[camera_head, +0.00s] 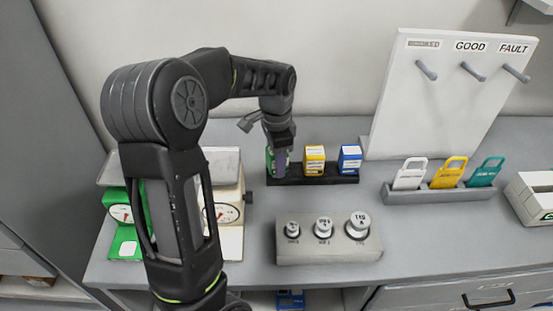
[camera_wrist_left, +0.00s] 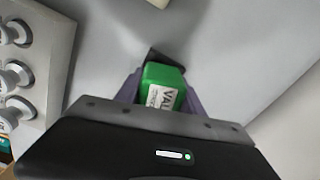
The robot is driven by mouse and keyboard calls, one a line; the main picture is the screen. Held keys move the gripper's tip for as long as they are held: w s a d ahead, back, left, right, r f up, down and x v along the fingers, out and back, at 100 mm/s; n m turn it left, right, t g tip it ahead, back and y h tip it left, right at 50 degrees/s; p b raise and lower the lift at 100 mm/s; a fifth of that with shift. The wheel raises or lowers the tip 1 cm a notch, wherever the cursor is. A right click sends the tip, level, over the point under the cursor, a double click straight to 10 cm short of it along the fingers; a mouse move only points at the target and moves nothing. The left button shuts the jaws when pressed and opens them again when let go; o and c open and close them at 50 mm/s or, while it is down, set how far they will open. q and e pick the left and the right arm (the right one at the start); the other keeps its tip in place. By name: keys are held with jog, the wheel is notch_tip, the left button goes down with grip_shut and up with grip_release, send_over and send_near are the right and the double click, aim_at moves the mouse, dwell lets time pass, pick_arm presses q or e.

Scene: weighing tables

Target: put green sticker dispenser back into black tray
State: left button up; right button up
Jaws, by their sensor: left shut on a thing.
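The green sticker dispenser (camera_head: 270,160) is between the fingers of my left gripper (camera_head: 280,158), at the left end of the black tray (camera_head: 332,180). The gripper is shut on it. In the left wrist view the green dispenser (camera_wrist_left: 161,78) shows a white label between the fingers. A small dark corner (camera_wrist_left: 158,57) shows beyond it. I cannot tell whether its base rests in the tray or is just above it. A yellow dispenser (camera_head: 314,160) and a blue dispenser (camera_head: 349,159) stand in the tray to the right. My right gripper is out of view.
A grey block with three metal weights (camera_head: 329,246) stands in front of the tray. Scales with dials (camera_head: 229,215) are at the left, partly hidden by my arm. A rack with coloured tags (camera_head: 437,194) and a white hook board (camera_head: 440,100) are at the right.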

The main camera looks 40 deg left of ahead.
pick_arm(q)
jog(key=shift+f, duration=0.25)
jog(key=o, duration=1.4)
notch_tip(320, 180, up, 8)
jog(key=shift+f+b, duration=0.1)
jog(key=shift+b, duration=0.45)
